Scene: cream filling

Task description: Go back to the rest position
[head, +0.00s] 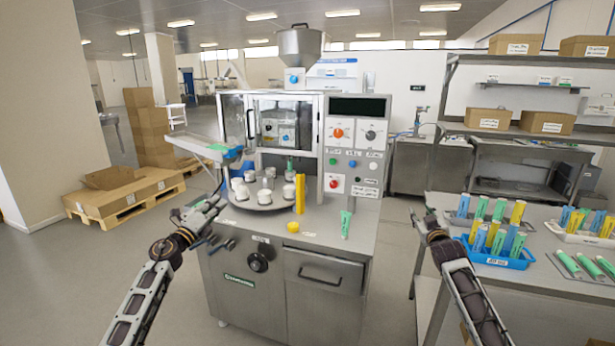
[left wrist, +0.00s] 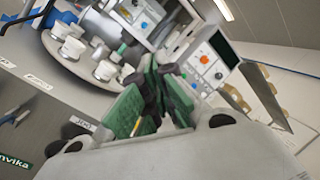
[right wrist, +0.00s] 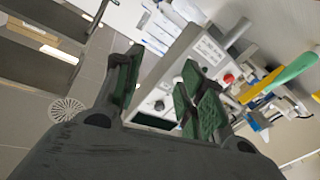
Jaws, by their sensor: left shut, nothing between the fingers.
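My left gripper (head: 212,205) is at the left front side of the filling machine (head: 290,250), close to its round turntable (head: 262,204). Its green-padded fingers are together with nothing between them in the left wrist view (left wrist: 157,90). My right gripper (head: 427,216) is in the gap between the machine and the right-hand table. In the right wrist view its fingers (right wrist: 158,85) stand apart with nothing between them. No rest position is marked in view.
White holders stand on the turntable. A blue tray (head: 510,262) of tubes is on the right-hand table (head: 550,284). Floor at front left is clear.

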